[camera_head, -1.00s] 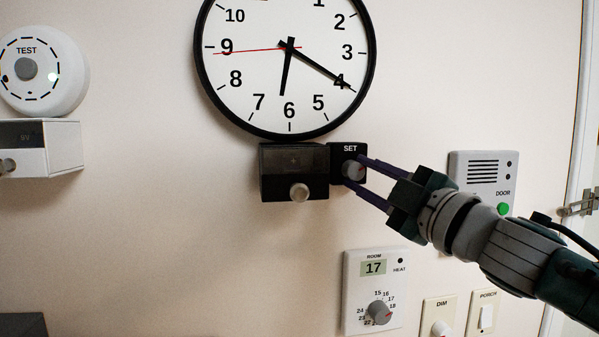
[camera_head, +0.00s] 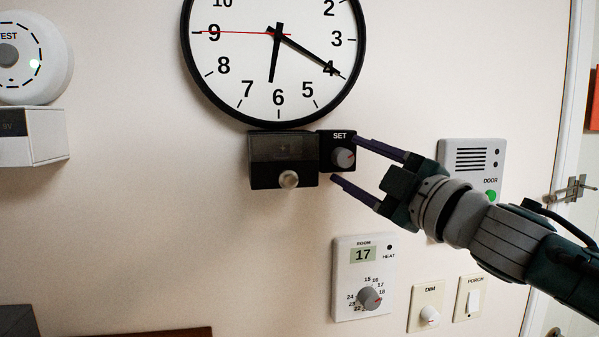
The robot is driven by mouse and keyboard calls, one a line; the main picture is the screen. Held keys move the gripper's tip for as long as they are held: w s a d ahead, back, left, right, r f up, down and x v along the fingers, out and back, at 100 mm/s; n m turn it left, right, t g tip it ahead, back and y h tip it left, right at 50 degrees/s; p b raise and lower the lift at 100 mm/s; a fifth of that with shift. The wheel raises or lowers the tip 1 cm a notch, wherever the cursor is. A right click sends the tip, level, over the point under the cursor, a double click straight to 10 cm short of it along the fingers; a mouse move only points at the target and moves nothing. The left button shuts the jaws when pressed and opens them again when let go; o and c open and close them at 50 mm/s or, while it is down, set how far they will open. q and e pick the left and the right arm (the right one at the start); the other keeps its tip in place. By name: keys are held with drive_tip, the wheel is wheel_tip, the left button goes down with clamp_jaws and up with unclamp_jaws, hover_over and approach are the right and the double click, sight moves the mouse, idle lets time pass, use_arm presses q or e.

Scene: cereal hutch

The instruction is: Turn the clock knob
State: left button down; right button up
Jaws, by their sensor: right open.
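The clock knob (camera_head: 343,158) is a small grey dial with a red mark, on the black SET panel (camera_head: 337,137) under the wall clock (camera_head: 278,100). The red mark points right. The clock's short hand is just past 6 and its long hand is at 4. My right gripper (camera_head: 344,159) is open, coming in from the right. One fingertip is above the knob and the other below it, apart from it in the picture. I cannot tell how far the tips are from the wall. My left gripper is not in view.
A dark box with a round knob (camera_head: 288,179) sits left of the SET panel. A thermostat (camera_head: 345,290), dimmer (camera_head: 424,302) and porch switch (camera_head: 470,299) are below right. The door intercom (camera_head: 470,155) is partly behind my right arm.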

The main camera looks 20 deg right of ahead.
drive_tip(key=b+v, duration=0.3)
drive_tip(key=v, duration=0.6)
drive_tip(key=shift+s+b, duration=0.25)
drive_tip(key=shift+b, duration=0.1)
